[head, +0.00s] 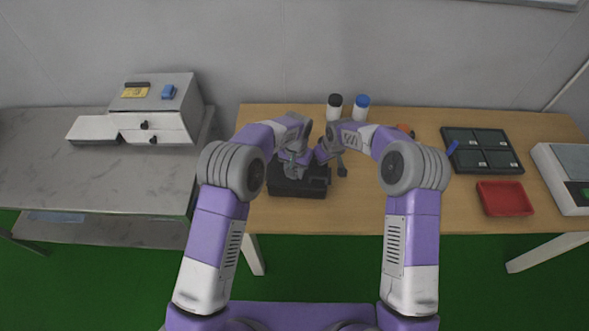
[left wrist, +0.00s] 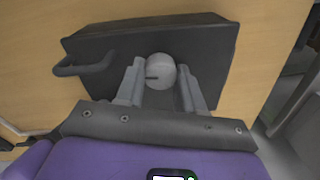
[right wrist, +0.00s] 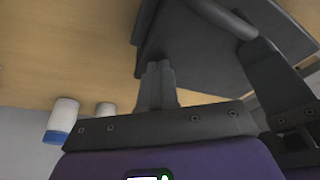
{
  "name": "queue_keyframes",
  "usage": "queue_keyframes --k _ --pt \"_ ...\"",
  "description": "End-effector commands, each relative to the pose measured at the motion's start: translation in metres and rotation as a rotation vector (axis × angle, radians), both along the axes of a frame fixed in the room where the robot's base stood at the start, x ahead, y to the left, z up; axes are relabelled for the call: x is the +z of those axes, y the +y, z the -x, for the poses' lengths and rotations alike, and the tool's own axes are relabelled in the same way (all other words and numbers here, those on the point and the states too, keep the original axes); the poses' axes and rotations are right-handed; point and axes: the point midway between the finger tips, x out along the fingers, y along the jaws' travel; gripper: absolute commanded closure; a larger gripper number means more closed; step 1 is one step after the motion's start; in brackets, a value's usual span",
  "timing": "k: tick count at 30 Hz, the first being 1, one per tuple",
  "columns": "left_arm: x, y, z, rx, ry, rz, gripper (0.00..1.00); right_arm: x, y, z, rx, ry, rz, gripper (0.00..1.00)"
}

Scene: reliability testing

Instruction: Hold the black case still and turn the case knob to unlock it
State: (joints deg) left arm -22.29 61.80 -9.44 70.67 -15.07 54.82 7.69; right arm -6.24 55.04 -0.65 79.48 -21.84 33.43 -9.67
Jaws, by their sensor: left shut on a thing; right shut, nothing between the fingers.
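The black case (head: 312,184) lies on the wooden table below my two arms; it fills much of the left wrist view (left wrist: 205,42). Its round grey knob (left wrist: 160,70) is on the face towards that camera, with a dark slot mark. My left gripper (left wrist: 162,80) is shut on the knob, one finger on each side. A curved handle (left wrist: 88,66) stands out at the case's left end there. My right gripper (right wrist: 157,68) is shut and empty, its fingertips at the edge of the case (right wrist: 190,45); I cannot tell if they touch it.
A black-capped bottle (head: 334,107) and a blue-capped bottle (head: 361,108) stand behind the case. A dark divided tray (head: 482,150) and a red tray (head: 505,198) are on the right. A drawer box (head: 165,112) sits on the separate left counter. The table between the arms and trays is mostly clear.

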Motion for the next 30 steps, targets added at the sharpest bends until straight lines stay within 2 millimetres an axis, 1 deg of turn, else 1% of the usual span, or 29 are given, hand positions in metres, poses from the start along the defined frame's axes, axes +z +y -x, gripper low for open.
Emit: queue_keyframes --k 1,9,24,25,27,30 --pt "-0.0003 -0.0004 0.0011 0.022 0.004 -0.001 0.93 -0.0063 -0.0012 0.0037 -0.001 0.014 0.003 1.00" --pt "-0.0003 -0.0002 0.0010 0.104 0.004 -0.001 0.93 -0.0063 -0.0013 0.0036 -0.001 0.014 0.004 1.00" --pt "-0.0003 -0.0003 0.0009 0.119 0.004 -0.001 0.93 -0.0063 -0.0015 0.0036 -0.001 0.014 0.004 1.00" --pt "-0.0003 -0.0003 0.0009 0.119 0.004 -0.001 0.60 -0.0063 -0.0015 0.0036 -0.001 0.014 0.004 1.00" --pt "-0.0003 -0.0002 0.0008 0.119 0.003 -0.001 0.49 -0.0063 -0.0014 0.0037 -0.001 0.014 0.004 1.00" --pt "-0.0003 -0.0002 0.0005 0.119 0.002 0.000 0.37 -0.0064 -0.0015 0.0037 -0.001 0.015 0.005 1.00"
